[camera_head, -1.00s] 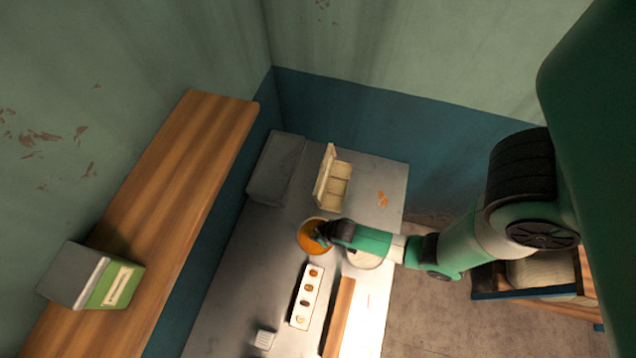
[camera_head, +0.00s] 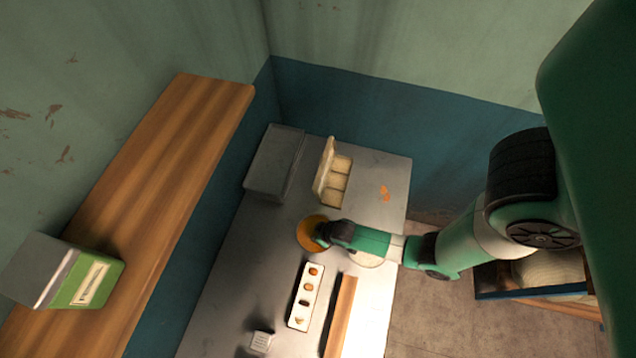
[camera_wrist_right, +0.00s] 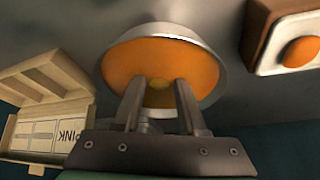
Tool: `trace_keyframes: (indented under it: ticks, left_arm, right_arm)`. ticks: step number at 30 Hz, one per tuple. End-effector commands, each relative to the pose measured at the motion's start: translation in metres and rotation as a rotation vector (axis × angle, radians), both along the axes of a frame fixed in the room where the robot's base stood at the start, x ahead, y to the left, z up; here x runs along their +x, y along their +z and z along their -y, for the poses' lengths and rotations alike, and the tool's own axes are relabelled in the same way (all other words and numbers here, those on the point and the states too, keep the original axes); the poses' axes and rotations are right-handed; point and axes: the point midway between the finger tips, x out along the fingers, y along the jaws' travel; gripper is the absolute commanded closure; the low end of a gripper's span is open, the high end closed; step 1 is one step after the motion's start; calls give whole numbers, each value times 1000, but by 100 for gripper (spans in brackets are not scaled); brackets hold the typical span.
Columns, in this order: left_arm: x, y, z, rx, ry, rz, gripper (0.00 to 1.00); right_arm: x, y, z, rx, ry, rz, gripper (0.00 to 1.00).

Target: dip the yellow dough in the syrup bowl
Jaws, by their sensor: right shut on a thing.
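The syrup bowl (camera_head: 304,243) holds orange syrup and stands on the metal table. It also shows in the right wrist view, with its pale metal rim (camera_wrist_right: 206,47) around the syrup. My right gripper (camera_wrist_right: 158,100) is over the bowl, fingers pointing into it. A small yellow dough piece (camera_wrist_right: 158,97) shows between the fingers, which are shut on it. It is against the orange syrup; I cannot tell how deep it sits. In the head view my right gripper (camera_head: 320,236) covers part of the bowl and hides the dough. My left gripper is not in view.
A white tray (camera_head: 296,323) with several small pieces lies in front of the bowl, beside a wooden board (camera_head: 341,315). An open wooden box (camera_head: 325,171) and a grey container (camera_head: 273,163) stand behind. A pale round dish is partly under my right arm.

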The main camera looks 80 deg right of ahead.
Motion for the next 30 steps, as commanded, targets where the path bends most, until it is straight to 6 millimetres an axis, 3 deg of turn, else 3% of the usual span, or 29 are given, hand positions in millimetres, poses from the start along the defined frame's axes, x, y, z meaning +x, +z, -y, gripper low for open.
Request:
trace_keyframes:
  ticks: [30]
  left_arm:
    - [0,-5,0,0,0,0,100]
  right_arm:
    - [0,-6,0,0,0,0,100]
